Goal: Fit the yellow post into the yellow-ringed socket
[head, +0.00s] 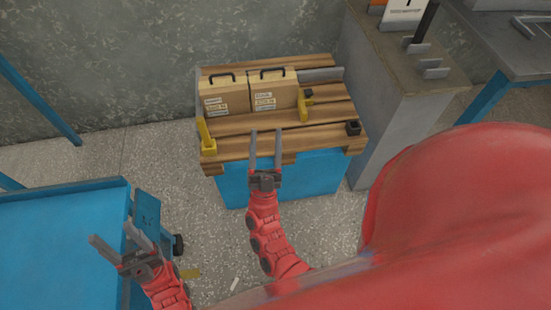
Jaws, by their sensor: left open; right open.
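A yellow upright piece (204,132) stands at the front left corner of the wooden slatted top (232,146), with a yellow base at its foot. A second yellow piece (304,112) is right of the cases, next to a small black block (308,93). Another black block (353,128) sits at the front right corner. I cannot tell for sure which is the post or the ringed socket. My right gripper (266,138) is open and empty, its fingers overlapping the top's front edge in view. My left gripper (113,233) is open and empty at lower left, apart from these things.
A blue cart (60,245) is at left. A grey cabinet (385,95) stands close on the right. The slats between the yellow pieces look clear.

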